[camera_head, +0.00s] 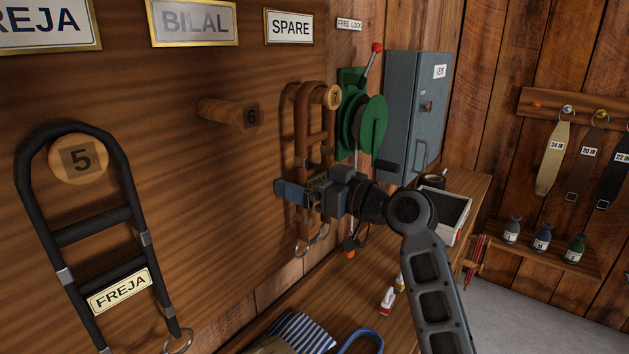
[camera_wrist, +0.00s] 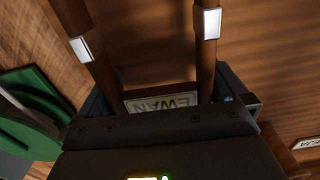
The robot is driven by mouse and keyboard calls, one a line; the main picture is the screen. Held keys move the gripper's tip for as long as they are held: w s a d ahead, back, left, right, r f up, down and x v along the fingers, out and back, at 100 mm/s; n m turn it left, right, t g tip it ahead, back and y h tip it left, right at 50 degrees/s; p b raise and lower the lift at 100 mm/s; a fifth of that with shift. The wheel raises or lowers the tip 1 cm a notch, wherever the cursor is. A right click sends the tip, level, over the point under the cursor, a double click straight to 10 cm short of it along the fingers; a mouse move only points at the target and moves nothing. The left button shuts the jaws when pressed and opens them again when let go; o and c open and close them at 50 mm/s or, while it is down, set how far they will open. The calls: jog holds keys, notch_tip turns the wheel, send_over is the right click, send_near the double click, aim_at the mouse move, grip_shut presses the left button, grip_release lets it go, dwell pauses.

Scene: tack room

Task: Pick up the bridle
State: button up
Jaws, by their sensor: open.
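A brown bridle (camera_head: 303,148) hangs from the wooden peg numbered 7 (camera_head: 331,97) on the wall. Its tag reads EWAN, upside down in the wrist view (camera_wrist: 163,102), where its straps (camera_wrist: 207,65) show close up. A black bridle (camera_head: 108,214) tagged FREJA hangs from peg 5 (camera_head: 78,158) at the left. My gripper (camera_head: 308,190) is open at the lower half of the brown bridle. In the wrist view its fingers (camera_wrist: 170,95) lie to either side of the two straps and the tag. I cannot tell whether they touch the leather.
Peg 6 (camera_head: 231,113) is bare. A green reel device (camera_head: 362,122) with a red-knobbed lever and a grey cabinet (camera_head: 417,110) are close to the right of the brown bridle. A wooden bench (camera_head: 330,287) below holds an open box (camera_head: 445,212), small bottles and striped cloth.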

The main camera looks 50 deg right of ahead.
jog(key=shift+c, duration=0.2)
jog(key=c, duration=1.1)
jog(key=shift+r, duration=0.1)
jog(key=shift+r, duration=0.1)
